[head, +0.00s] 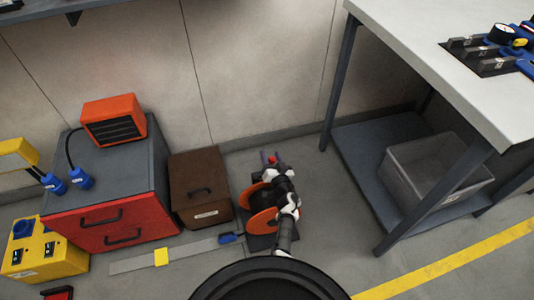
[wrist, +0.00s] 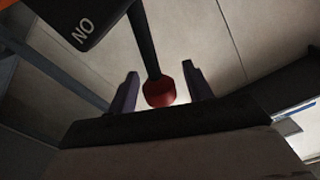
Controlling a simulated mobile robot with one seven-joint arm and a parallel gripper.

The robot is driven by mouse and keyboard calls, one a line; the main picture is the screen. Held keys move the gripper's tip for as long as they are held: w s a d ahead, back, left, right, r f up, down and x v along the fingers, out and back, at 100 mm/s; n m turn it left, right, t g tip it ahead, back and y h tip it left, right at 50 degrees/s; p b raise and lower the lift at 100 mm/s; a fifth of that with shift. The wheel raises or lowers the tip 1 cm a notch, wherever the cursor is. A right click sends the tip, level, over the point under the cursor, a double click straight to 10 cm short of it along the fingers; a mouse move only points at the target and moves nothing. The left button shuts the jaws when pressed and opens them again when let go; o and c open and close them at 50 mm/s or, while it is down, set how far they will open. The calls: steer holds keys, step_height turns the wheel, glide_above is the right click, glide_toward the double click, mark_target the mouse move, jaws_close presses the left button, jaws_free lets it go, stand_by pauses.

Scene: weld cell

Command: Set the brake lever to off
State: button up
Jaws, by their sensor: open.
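The brake lever shows in the wrist view as a dark rod with a red knob (wrist: 159,93) at its end. My gripper (wrist: 161,82) is open, with one finger on each side of the knob and a visible gap on both sides. A dark plate (wrist: 85,22) with the letters "NO", seen at a slant, is at the upper left. In the head view the small red knob (head: 272,159) shows at the top of the reel with orange discs (head: 262,222). My arm covers much of the reel, and the lever's rod is hidden there.
A brown box (head: 200,185) and a red-fronted cabinet (head: 110,222) stand left of the reel. A workbench (head: 440,60) with a grey bin (head: 432,175) on its lower shelf stands to the right. The wall is close behind. Floor is clear between reel and bench.

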steer(key=shift+w+a, duration=0.1)
steer(key=shift+w, duration=0.1)
jaws_close()
stand_by(0.4)
